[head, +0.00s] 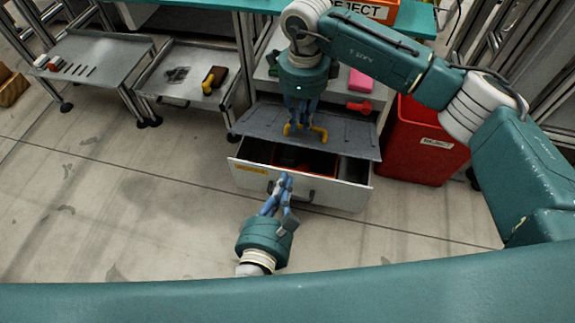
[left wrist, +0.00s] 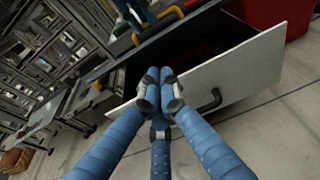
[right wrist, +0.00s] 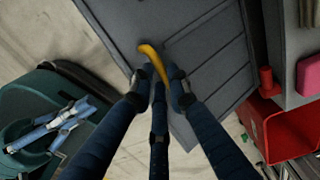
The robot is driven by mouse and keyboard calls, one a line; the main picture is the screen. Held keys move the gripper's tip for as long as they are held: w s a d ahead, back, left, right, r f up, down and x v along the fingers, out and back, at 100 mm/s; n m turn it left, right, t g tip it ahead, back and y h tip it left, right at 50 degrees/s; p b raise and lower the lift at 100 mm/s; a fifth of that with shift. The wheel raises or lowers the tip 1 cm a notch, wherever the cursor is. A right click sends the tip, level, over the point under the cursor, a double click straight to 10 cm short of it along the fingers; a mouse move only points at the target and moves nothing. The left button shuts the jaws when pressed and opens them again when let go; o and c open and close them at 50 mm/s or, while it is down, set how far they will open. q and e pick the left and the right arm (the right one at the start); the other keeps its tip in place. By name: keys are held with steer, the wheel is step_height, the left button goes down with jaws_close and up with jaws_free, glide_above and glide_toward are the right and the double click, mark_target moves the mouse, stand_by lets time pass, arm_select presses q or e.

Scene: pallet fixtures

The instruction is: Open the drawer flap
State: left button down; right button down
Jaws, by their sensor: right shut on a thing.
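The drawer (head: 325,190) is a pale-fronted box standing partly open, with dark contents inside. The grey drawer flap (head: 345,131) lies tilted above its opening. The flap's yellow handle (right wrist: 153,60) sits between the fingers of my right gripper (right wrist: 160,82), which is shut on it; the head view shows this gripper (head: 303,127) above the flap. My left gripper (head: 285,185) is in front of the drawer face, fingers drawn together. In the left wrist view, its fingertips (left wrist: 161,84) meet and hide part of the drawer front. One dark drawer handle (left wrist: 210,101) shows clear of them.
A red bin (head: 425,145) stands right of the drawer. A red item (head: 360,107) and a pink block (head: 360,81) lie on the surface behind the flap. Two metal tables stand left, one holding a yellow-and-dark tool (head: 214,79). Floor in front is clear.

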mark_target(297, 142)
arm_select(q)
steer(key=x, duration=0.9)
steer(key=shift+w, duration=0.2)
steer(key=shift+r, duration=0.15)
steer(key=shift+w+d+r, duration=0.1)
steer(key=shift+w+r, duration=0.2)
steer(key=shift+r, duration=0.55)
arm_select(e)
steer(key=shift+f, duration=0.1)
steer(key=c, duration=1.7)
jaws_free()
steer(key=shift+o, duration=0.2)
arm_select(q)
steer(key=shift+f, duration=0.1)
